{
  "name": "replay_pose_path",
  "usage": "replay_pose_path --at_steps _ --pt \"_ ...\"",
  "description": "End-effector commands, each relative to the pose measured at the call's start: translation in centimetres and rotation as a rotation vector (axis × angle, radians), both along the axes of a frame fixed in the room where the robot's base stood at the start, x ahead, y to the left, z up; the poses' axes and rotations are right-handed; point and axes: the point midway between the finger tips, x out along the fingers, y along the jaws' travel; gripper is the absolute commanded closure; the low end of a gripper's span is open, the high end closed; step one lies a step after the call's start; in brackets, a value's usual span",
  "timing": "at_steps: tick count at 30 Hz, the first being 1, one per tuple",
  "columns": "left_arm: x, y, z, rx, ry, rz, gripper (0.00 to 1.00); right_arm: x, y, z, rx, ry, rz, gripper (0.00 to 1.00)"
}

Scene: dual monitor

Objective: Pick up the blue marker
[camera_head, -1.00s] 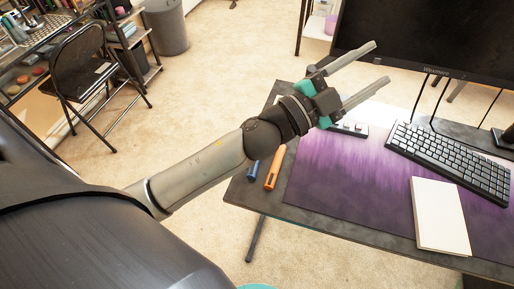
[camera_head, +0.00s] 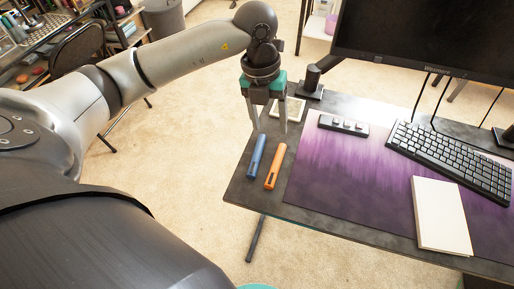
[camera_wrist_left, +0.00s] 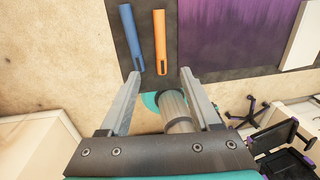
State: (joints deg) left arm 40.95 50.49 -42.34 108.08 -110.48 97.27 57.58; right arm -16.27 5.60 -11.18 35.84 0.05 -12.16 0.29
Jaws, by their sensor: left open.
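The blue marker (camera_head: 256,157) lies on the left end of the dark desk, next to an orange marker (camera_head: 275,167). My left gripper (camera_head: 268,130) is open and empty, pointing down above the desk's left end, just beyond the far ends of the two markers in the head view. In the left wrist view the blue marker (camera_wrist_left: 131,38) and the orange marker (camera_wrist_left: 161,42) lie past the fingertips of the open gripper (camera_wrist_left: 162,74), with nothing between the fingers. My right gripper is not in view.
A purple mat (camera_head: 345,180) covers much of the desk and carries a white book (camera_head: 440,215). A keyboard (camera_head: 455,160), a small button box (camera_head: 343,125) and a monitor (camera_head: 430,40) are to the right. A small light square item (camera_head: 291,109) lies behind the gripper.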

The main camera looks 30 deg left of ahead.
Motion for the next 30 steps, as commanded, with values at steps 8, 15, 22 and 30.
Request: replay_pose_path --at_steps 8,15,22,30 --pt "0.0 4.0 -0.6 0.153 0.025 0.066 0.36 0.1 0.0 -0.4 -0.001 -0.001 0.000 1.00" --pt "-0.1 3.8 -5.7 0.150 0.026 0.062 0.36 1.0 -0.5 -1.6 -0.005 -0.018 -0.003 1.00" --pt "0.0 3.8 -9.0 0.148 0.025 0.062 0.36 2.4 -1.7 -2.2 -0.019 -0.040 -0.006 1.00" --pt "0.4 3.5 -11.4 0.146 0.025 0.060 0.36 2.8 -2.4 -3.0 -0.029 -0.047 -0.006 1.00"
